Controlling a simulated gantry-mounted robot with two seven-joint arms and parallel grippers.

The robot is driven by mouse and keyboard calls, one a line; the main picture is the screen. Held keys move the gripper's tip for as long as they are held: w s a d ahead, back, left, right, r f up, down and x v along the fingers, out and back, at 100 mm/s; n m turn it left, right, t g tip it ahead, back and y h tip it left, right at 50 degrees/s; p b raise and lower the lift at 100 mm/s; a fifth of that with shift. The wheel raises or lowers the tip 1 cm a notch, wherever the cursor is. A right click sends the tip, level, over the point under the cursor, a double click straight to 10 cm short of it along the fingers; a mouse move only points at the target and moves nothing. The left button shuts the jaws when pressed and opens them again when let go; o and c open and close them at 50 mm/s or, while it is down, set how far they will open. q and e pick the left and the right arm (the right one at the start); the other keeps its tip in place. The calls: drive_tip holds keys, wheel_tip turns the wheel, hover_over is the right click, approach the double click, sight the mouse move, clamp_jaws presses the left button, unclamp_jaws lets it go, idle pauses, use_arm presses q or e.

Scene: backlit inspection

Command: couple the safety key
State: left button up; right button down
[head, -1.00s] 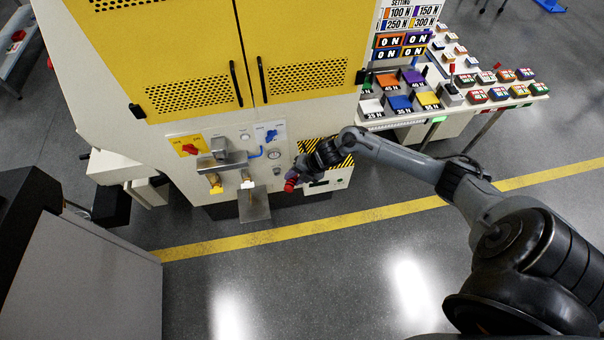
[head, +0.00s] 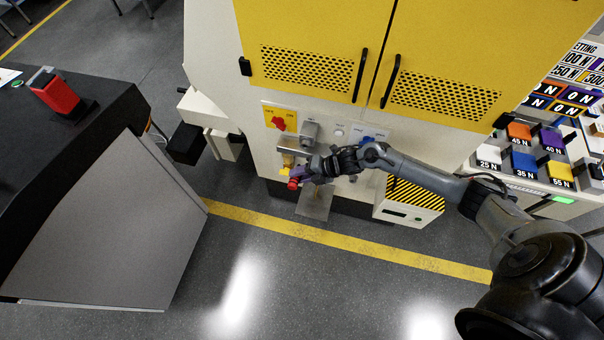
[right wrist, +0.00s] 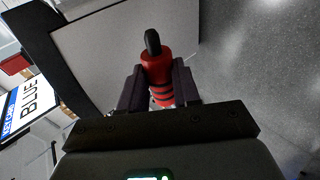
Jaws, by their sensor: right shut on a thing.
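My right gripper (head: 299,179) is shut on a red, black-banded piece with a black tip, which I take to be the safety key (right wrist: 156,75). In the right wrist view it stands between the dark fingers, its black tip pointing away. In the head view only its red end (head: 293,185) shows, in front of the machine's lower panel. A brass fitting (head: 287,161) hangs under a grey block (head: 295,146) just above the gripper; I cannot tell whether the key touches it. My gripper hides part of the panel. My left gripper is not in view.
A red rotary switch (head: 278,124) sits on a yellow plate. A metal plate (head: 314,203) juts out below the gripper. A striped box (head: 408,203) stands to the right. A dark cabinet (head: 110,210) with a red block (head: 58,95) stands left. The floor in front is clear.

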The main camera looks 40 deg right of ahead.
drive_tip(key=shift+w+d+r, duration=0.2)
drive_tip(key=shift+s+a, duration=0.1)
drive_tip(key=shift+f, duration=0.1)
drive_tip(key=shift+w+d+f+b, duration=0.1)
drive_tip(key=shift+w+d+b, duration=0.45)
drive_tip(key=shift+d+b, duration=0.25)
drive_tip(key=shift+w+d+b, duration=0.55)
drive_tip(key=shift+d+b, duration=0.15)
drive_tip(key=shift+d, duration=0.15)
drive_tip(key=shift+w+d+b, duration=0.5)
drive_tip(key=shift+d+b, duration=0.15)
drive_tip(key=shift+d, duration=0.15)
